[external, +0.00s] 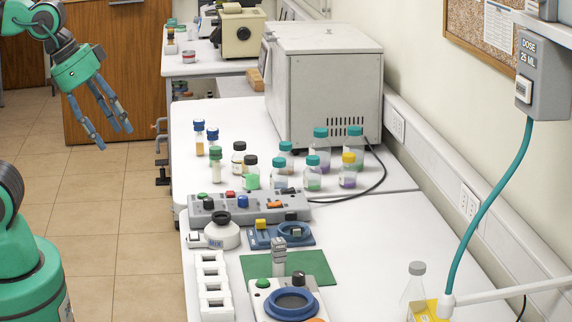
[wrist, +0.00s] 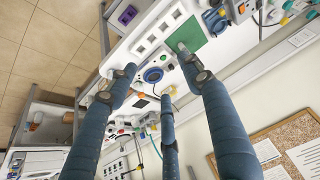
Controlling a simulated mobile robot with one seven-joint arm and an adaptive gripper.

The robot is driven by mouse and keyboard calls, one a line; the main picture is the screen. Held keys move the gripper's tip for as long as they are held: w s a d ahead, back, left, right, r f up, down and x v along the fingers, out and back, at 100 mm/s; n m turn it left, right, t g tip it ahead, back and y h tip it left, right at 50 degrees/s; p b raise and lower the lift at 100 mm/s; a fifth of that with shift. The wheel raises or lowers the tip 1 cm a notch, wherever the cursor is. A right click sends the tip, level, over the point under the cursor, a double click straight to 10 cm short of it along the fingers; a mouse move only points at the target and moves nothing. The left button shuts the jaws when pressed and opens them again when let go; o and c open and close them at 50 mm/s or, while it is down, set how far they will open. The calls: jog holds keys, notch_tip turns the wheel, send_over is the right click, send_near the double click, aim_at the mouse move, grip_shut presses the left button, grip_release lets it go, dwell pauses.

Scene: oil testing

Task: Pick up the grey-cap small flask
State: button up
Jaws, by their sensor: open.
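A clear conical flask with a grey cap (external: 416,269) stands upright at the front right of the near white bench, beside a yellow label or block that hides part of it. I cannot make it out for sure in the wrist view. My gripper (external: 113,134) is open and empty, high at the upper left over the floor, far from the flask. In the wrist view the blue-grey fingers of my gripper (wrist: 158,78) are spread apart with nothing between them.
Several capped bottles (external: 251,172) stand on the bench before a grey oven (external: 322,82). A control panel (external: 250,207), a green mat (external: 257,266), a white rack (external: 212,283) and a blue-ringed device (external: 292,304) lie nearer. A teal hose (external: 497,190) hangs at right, near the flask.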

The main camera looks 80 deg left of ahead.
jog(key=w+d+r+p, duration=0.1)
jog(key=w+r+p, duration=0.15)
jog(key=w, duration=0.55)
jog(key=w+d+r+p, duration=0.1)
jog(key=w+d+r, duration=0.15)
jog(key=w, duration=0.45)
jog(key=m+h+p, duration=0.1)
jog(key=m+p, duration=0.1)
jog(key=p, duration=0.8)
send_over(415, 265)
jog(key=s, duration=0.5)
notch_tip(415, 265, down, 19)
jog(key=shift+a+f+g, duration=0.2)
jog(key=shift+a+g, duration=0.2)
jog(key=shift+a, duration=0.05)
jog(key=shift+f, duration=0.15)
jog(key=shift+p+x, duration=0.5)
jog(key=shift+x, duration=3.7)
jog(key=shift+p+x, duration=0.5)
jog(key=shift+x, duration=2.05)
